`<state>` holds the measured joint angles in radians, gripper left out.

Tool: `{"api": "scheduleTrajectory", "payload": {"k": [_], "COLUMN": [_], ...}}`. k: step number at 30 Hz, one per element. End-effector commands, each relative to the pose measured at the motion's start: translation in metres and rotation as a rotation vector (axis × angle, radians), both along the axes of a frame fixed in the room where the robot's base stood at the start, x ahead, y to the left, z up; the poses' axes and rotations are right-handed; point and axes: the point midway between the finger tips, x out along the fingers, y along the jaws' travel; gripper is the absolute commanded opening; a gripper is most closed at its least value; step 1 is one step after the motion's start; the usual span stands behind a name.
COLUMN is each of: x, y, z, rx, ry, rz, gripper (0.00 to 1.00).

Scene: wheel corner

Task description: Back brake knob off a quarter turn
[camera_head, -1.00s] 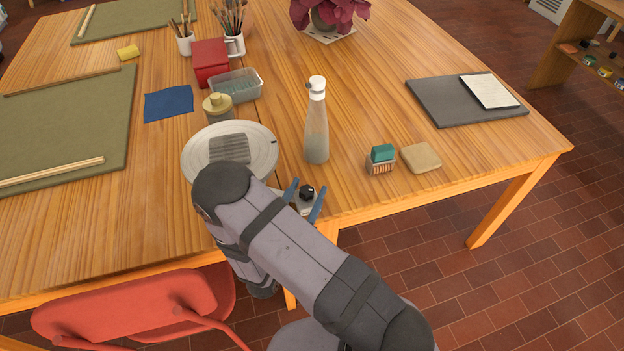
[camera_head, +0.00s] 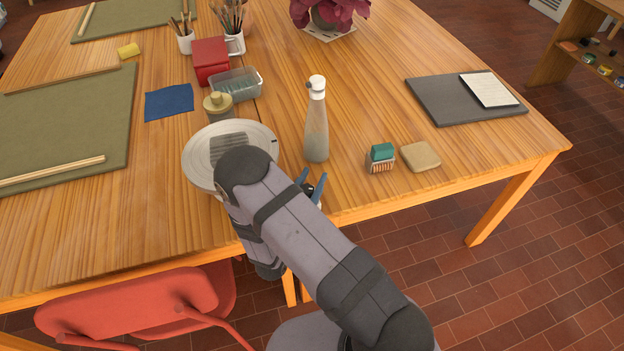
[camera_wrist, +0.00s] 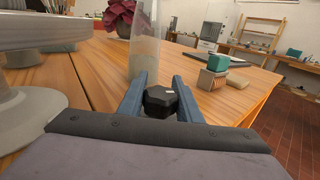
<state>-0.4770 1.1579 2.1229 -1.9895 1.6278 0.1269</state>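The banding wheel (camera_head: 199,155) stands near the table's front edge, its pale round top partly behind my arm; a grey ribbed slab (camera_head: 228,143) lies on it. In the wrist view its grey disc and foot (camera_wrist: 30,112) fill the left side. The black brake knob (camera_wrist: 160,101), faceted with a small pale mark, sits between the two blue fingers of my gripper (camera_wrist: 160,80). The fingers flank it closely on both sides with no clear gap, and their tips reach past it. In the head view my gripper (camera_head: 312,180) shows beside the wheel, with the knob partly hidden.
A clear bottle (camera_head: 316,130) stands just beyond my fingers. A green-topped block (camera_head: 382,157) and a tan sponge (camera_head: 421,157) lie to the right. A tan-lidded jar (camera_head: 217,105) stands behind the wheel. A red chair (camera_head: 150,303) is in front of the table.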

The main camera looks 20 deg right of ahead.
Motion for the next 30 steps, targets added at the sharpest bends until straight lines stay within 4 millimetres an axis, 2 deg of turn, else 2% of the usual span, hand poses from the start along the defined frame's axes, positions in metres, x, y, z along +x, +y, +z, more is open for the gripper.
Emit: {"api": "scheduleTrajectory", "payload": {"k": [5,21,30], "x": [0.001,0.007,0.007], "y": [0.000,0.010,0.014], "z": [0.001,0.000,0.000], "rx": [-0.006,-0.003,0.000], "ry": [0.001,0.000,-0.001], "rz": [0.045,0.372,0.411], "gripper": [0.09,0.09,0.09]}}
